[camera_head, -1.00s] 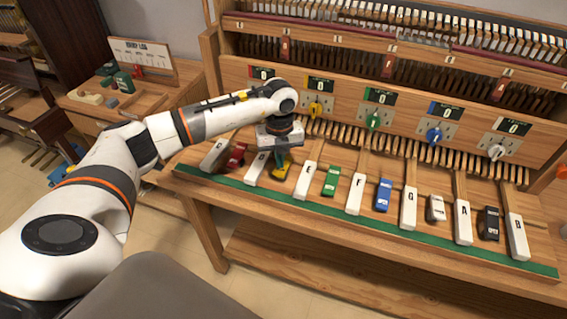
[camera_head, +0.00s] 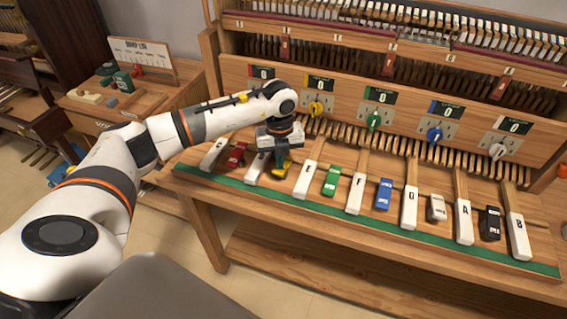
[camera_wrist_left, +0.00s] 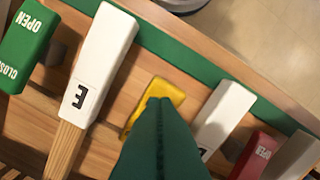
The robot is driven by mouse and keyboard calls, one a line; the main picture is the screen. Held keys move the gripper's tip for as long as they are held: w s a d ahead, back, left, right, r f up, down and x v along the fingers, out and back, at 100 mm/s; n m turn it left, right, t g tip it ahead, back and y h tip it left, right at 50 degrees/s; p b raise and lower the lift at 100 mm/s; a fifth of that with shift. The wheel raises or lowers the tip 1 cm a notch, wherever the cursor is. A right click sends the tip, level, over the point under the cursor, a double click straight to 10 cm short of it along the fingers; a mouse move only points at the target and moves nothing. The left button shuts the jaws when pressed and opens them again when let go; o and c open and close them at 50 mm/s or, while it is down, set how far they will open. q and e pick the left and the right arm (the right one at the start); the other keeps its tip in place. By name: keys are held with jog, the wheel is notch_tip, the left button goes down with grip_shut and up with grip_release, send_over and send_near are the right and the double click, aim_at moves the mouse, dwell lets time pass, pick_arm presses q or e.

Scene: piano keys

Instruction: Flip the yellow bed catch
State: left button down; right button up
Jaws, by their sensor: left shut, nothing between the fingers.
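The yellow catch (camera_head: 279,174) sits on the key bed between the white D key and the white E key (camera_head: 305,180). My left gripper (camera_head: 281,166) points down at it, shut and empty, with its green fingertips at the catch. In the left wrist view the closed fingers (camera_wrist_left: 160,125) cover much of the yellow catch (camera_wrist_left: 150,100), so its lettering is hidden. I cannot tell whether the fingertips touch it. My right gripper does not show.
A red catch (camera_head: 236,154) lies to the left, and green (camera_head: 331,180), blue (camera_head: 383,194), white (camera_head: 437,207) and black (camera_head: 490,222) catches to the right, between white keys. A panel with coloured knobs and zero displays (camera_head: 390,105) stands behind. A green strip (camera_head: 350,222) edges the bed.

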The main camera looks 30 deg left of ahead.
pick_arm(q)
jog(key=shift+f+b, duration=0.55)
jog(key=shift+f, duration=0.25)
jog(key=shift+r, duration=0.1)
jog(key=shift+r+p, duration=2.55)
jog(key=shift+r, duration=1)
jog(key=shift+d+f, duration=0.1)
